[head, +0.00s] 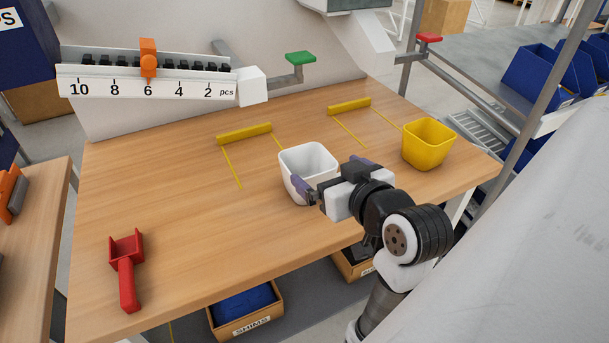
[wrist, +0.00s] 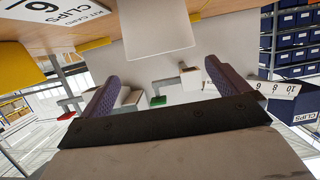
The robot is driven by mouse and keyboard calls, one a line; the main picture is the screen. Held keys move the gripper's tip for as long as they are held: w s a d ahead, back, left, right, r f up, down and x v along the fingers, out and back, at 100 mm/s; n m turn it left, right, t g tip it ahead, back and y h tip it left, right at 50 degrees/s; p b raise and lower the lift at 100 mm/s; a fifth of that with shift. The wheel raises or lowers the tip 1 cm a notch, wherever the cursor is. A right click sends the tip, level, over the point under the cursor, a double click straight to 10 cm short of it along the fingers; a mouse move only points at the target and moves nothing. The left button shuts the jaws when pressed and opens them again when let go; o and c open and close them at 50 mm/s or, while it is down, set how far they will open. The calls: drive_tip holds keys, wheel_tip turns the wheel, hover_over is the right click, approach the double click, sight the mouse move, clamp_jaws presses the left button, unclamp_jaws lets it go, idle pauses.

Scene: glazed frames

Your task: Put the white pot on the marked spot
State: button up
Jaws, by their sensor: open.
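The white pot (head: 296,187) stands upright on the table, in front of and between two yellow-marked outlines. The left outline (head: 244,133) and the right outline (head: 349,104) each have a yellow bar at the back and thin side lines; both look empty. Which one is the marked spot I cannot tell. My gripper (head: 331,175) is open at the pot's right side, one finger overlapping its near side in the head view. In the wrist view, the white pot (wrist: 155,25) shows between and beyond my spread fingers (wrist: 160,72). Contact is unclear.
A yellow pot (head: 428,144) stands at the table's right. A red scoop (head: 126,270) lies front left. A counting scale (head: 150,78) and a green pad (head: 300,58) are at the back. A clips card (wrist: 55,10) shows in the wrist view. The table's left middle is clear.

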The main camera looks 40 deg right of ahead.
sight(298, 153)
drive_tip(key=x, duration=0.6)
drive_tip(key=p+x, duration=0.1)
drive_tip(key=x, duration=0.2)
drive_tip(key=shift+a+f+p, duration=0.1)
drive_tip(key=shift+f+p, duration=0.15)
drive_tip(key=shift+p, duration=0.05)
drive_tip(key=shift+c, duration=0.3)
drive_tip(key=c, duration=0.8)
drive_tip(key=shift+r, duration=0.1)
